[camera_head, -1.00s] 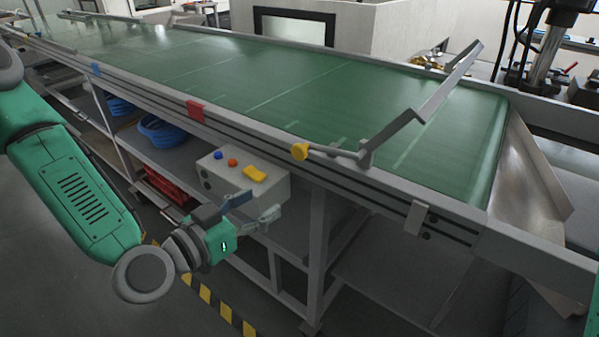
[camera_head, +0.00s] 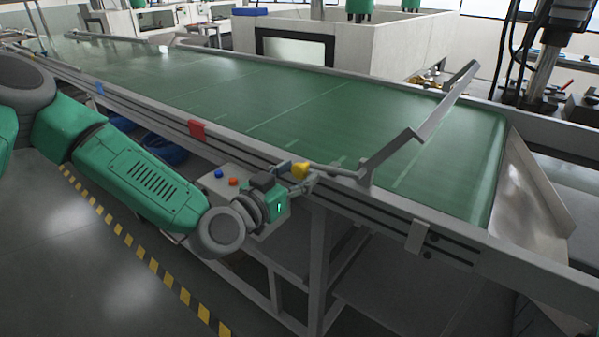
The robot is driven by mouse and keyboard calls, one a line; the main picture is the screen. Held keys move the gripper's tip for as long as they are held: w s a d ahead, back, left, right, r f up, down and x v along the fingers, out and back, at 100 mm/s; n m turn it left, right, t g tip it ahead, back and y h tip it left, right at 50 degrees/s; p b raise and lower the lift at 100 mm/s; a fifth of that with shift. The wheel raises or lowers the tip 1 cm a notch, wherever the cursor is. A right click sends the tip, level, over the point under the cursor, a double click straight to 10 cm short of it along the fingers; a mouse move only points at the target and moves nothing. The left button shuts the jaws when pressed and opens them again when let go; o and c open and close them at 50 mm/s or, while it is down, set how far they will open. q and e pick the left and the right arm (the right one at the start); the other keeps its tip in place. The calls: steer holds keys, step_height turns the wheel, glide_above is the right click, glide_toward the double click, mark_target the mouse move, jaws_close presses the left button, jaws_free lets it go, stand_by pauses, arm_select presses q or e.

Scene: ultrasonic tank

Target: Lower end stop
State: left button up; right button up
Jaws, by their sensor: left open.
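The end stop (camera_head: 425,126) is a grey cranked bar, tilted up over the green conveyor belt at its right end. It pivots at a bracket on the near rail. My right gripper is out of view.
The conveyor belt (camera_head: 260,95) is bare near the stop. A red clip (camera_head: 197,128) and a blue clip (camera_head: 99,88) sit on the near rail. A control box (camera_head: 215,180) with coloured buttons is below, partly hidden by my left arm. A metal chute (camera_head: 535,190) is at the right end.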

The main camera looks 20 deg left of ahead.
arm_select(q)
steer(key=shift+w+d, duration=0.1)
steer(key=shift+w, duration=0.15)
jaws_close()
steer(key=shift+r, duration=0.1)
